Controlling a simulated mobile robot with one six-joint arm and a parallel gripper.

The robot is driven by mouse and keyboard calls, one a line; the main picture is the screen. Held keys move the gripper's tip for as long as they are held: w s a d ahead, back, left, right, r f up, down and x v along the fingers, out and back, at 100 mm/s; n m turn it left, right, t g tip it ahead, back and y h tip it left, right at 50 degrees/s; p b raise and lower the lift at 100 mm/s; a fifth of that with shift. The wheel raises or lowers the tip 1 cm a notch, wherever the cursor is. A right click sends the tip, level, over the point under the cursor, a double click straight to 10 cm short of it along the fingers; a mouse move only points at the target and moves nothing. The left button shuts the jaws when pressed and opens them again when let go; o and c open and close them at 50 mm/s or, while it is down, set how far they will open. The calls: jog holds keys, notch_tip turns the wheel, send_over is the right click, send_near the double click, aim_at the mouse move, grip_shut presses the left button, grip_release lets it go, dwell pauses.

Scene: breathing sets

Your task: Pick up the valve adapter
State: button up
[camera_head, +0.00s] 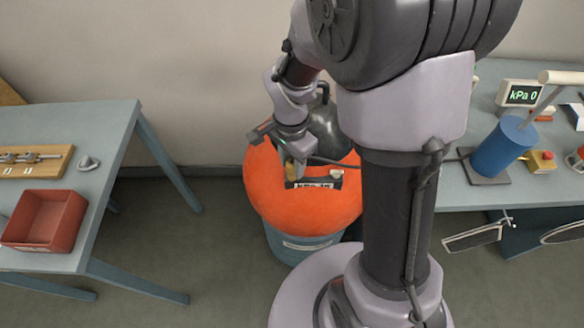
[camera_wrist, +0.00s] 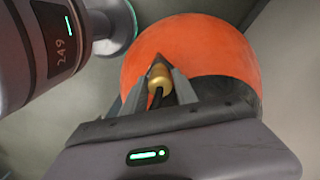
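My gripper (camera_head: 290,160) points down over the orange-topped drum in the head view. In the wrist view, the fingers (camera_wrist: 158,82) close in on both sides of a brass fitting (camera_wrist: 158,76) with a black hose or stem. The fitting looks held between the fingertips, above the orange top. It shows small and yellowish in the head view (camera_head: 292,171). I cannot tell whether this fitting is the valve adapter. A small grey cone-shaped piece (camera_head: 88,162) lies on the left table, well away from my gripper.
The left table (camera_head: 110,125) holds a red tray (camera_head: 45,220) and a wooden board with metal fittings (camera_head: 35,161). The right table holds a blue cylinder (camera_head: 503,150) and a kPa gauge (camera_head: 520,94).

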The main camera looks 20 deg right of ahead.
grip_shut()
